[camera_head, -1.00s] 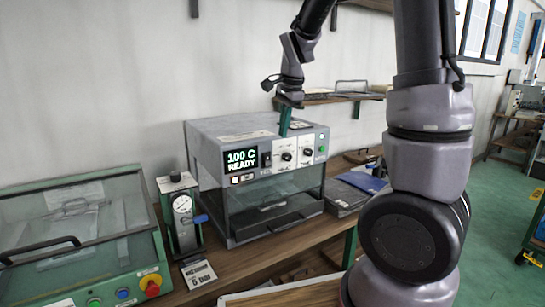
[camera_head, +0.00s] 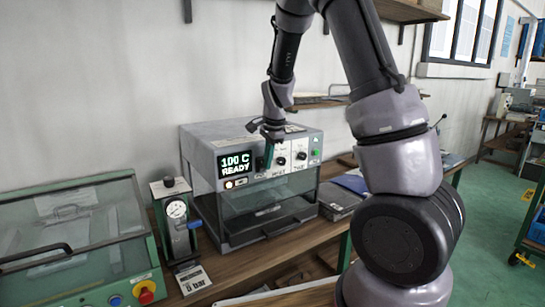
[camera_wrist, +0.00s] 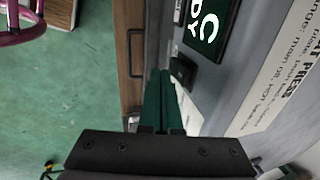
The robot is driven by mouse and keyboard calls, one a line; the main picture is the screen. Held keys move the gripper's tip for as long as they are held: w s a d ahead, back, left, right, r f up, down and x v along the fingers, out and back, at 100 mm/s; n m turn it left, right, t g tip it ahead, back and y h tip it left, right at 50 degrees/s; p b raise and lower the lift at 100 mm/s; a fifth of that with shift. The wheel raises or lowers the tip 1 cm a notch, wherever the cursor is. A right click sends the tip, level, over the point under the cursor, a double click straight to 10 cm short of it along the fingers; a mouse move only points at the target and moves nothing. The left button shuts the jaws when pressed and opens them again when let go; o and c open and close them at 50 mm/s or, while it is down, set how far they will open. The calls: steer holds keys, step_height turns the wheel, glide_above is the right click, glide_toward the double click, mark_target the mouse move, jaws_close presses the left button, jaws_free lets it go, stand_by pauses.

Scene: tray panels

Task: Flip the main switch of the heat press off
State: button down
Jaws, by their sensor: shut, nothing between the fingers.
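The heat press (camera_head: 222,205) is a grey box on the bench, with a lit display (camera_head: 236,163) reading "100 C READY". My gripper (camera_head: 268,164) is in front of the panel, just right of the display, with green fingers shut and empty. In the wrist view the black main switch (camera_wrist: 182,71) sits beside the display, close to the right of my fingertips (camera_wrist: 160,74). I cannot tell whether they touch it or which way it is set. In the head view my gripper covers most of the switch.
A gauge stand (camera_head: 176,212) is left of the press. A green machine with a clear lid (camera_head: 75,225) and a red knob (camera_head: 146,293) is farther left. A dark stack (camera_head: 338,200) lies to the right. A shelf (camera_head: 320,101) hangs behind.

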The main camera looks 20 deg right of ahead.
steer(key=shift+w+a+f, duration=0.1)
steer(key=shift+w+f, duration=0.05)
steer(key=shift+w, duration=0.25)
steer(key=shift+w+a+f, duration=0.1)
steer(key=shift+w+f, duration=0.05)
steer(key=shift+w, duration=0.05)
stand_by(0.3)
steer(key=shift+v, duration=0.8)
steer(key=shift+w, duration=0.2)
